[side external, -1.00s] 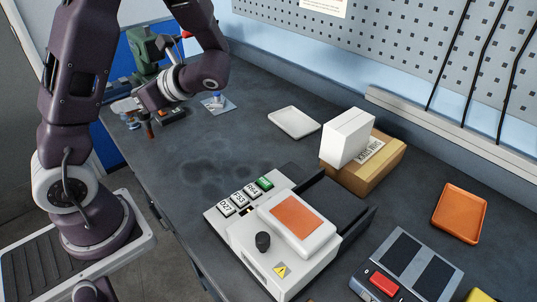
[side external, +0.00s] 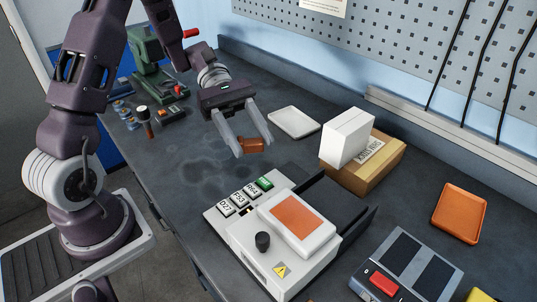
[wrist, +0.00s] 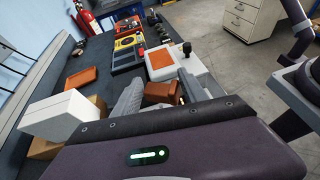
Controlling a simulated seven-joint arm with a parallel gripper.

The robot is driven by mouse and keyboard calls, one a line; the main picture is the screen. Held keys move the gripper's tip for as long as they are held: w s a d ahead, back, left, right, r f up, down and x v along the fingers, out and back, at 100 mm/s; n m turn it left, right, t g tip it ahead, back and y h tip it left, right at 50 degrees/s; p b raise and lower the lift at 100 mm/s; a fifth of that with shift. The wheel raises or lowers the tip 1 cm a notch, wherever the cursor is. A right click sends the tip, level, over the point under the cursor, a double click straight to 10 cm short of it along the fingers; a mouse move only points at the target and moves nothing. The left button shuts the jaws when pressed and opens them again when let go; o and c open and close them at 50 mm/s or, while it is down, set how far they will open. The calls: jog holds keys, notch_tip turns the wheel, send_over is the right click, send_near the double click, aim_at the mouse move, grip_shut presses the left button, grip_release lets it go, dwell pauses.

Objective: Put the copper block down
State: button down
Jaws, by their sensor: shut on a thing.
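The copper block (side external: 251,146) is a small brown-orange block held between the fingertips of my gripper (side external: 254,147). My gripper is shut on it, above the bench behind the white device with labelled keys. In the wrist view the copper block (wrist: 161,93) shows between the two grey fingers of my gripper (wrist: 158,92), with the white device beyond it. The block looks clear of the bench in the side view.
The white device (side external: 262,262) with an orange pad stands in front. A white tray (side external: 294,122) lies behind, and a white box (side external: 347,137) sits on a cardboard box (side external: 364,176). An orange tray (side external: 460,212) is at right. Bare dark bench (side external: 185,160) lies to the left.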

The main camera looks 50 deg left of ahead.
jog(key=w+a+r+n+t, duration=0.35)
jog(key=w+n+t, duration=0.3)
jog(key=w, duration=0.25)
jog(key=r+n+t+y, duration=0.1)
jog(key=n+t+y, duration=0.3)
jog(key=n+t, duration=0.1)
send_over(268, 155)
jog(key=shift+m, duration=0.35)
notch_tip(268, 155, down, 20)
jog(key=shift+f, duration=0.15)
jog(key=c, duration=0.6)
grip_release()
jog(key=shift+f, duration=0.1)
